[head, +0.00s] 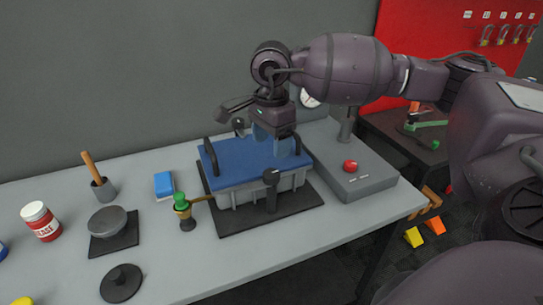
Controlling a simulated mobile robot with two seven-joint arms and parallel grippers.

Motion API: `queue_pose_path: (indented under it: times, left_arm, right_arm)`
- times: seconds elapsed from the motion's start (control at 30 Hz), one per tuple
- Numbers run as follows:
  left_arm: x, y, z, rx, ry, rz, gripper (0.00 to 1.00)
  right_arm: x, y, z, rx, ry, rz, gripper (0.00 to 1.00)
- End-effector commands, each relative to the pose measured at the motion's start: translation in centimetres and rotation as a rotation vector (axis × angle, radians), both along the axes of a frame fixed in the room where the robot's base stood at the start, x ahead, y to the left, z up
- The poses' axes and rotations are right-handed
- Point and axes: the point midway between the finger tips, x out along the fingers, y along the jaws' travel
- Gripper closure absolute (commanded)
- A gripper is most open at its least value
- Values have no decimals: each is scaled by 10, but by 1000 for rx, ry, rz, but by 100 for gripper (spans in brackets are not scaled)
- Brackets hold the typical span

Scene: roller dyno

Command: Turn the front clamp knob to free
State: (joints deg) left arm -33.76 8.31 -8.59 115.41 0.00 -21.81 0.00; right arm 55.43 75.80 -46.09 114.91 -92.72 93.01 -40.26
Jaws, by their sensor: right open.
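The roller dyno has a blue lid (238,160) with dark handles at its sides, over a grey body (240,195) on a black base plate. A dark clamp knob (271,176) stands on a post at the front of the body; its free or locked state cannot be told. A second dark knob (238,123) shows behind the lid. My right gripper (272,144) points down over the back right part of the lid, open and empty, behind and above the front knob. Its fingers partly hide the lid; contact cannot be told. My left gripper is not in view.
A grey console with a red button (350,165) stands right of the dyno. A green-topped brass piece (182,203), a blue sponge (164,184), a grey disc-shaped object (108,220) and a red-white jar (40,221) stand left. The table front is mostly clear.

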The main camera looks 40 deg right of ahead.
Motion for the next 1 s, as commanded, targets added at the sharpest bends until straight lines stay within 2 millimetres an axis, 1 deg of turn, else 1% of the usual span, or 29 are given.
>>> queue_pose_path:
  times: [0.03,0.1,0.2,0.33,0.87,0.97,1.0]
  left_arm:
    - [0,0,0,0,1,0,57]
    - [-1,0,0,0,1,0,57]
    - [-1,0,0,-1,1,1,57]
    - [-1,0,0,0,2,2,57]
    - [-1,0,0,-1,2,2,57]
    - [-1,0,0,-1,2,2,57]
    - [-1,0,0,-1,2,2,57]
  right_arm:
    - [1,0,8,1,-3,0,31]
    - [1,0,15,0,-3,0,31]
    - [0,0,21,1,-1,0,31]
    - [0,0,25,1,0,0,31]
    - [0,2,23,8,1,1,31]
    - [-3,16,14,69,8,5,31]
    - [-5,27,7,117,15,6,31]
